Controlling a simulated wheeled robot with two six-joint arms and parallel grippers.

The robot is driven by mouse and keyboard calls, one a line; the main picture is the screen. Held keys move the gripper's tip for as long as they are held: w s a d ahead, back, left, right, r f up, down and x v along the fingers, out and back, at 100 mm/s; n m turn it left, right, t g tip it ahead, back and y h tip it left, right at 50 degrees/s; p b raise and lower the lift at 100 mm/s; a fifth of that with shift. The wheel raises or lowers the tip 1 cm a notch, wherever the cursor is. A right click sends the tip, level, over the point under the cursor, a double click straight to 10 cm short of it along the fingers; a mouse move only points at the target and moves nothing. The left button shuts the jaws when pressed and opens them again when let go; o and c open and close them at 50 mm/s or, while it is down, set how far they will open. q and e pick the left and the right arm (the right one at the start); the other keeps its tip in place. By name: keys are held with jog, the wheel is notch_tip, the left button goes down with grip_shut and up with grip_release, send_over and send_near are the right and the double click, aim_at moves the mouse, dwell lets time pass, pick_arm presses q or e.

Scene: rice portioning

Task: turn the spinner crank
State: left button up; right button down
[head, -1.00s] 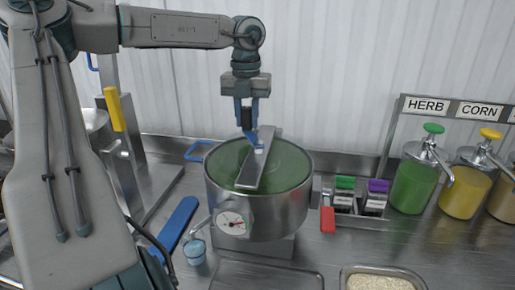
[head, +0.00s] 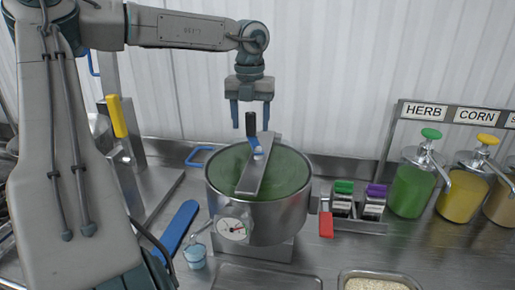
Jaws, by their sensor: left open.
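The spinner (head: 290,222) is a round steel pot with green contents, standing on the steel counter. A flat metal bar (head: 254,172) lies across its top. The crank handle (head: 250,124), a black upright grip with a blue base, stands near the bar's far end. My left gripper (head: 251,122) is open and points down, with its blue fingers above and on either side of the handle's upper end. The fingers look apart from the handle. My right gripper is not in view.
Green-capped (head: 410,188) and yellow-capped (head: 463,195) pump jars stand at the right. A tray of grains (head: 372,281) is at the front.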

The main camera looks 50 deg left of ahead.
pick_arm(q)
notch_tip(320, 180, up, 8)
jog(key=p, duration=0.5)
jog(key=shift+r, duration=0.2)
jog(key=shift+f, duration=0.1)
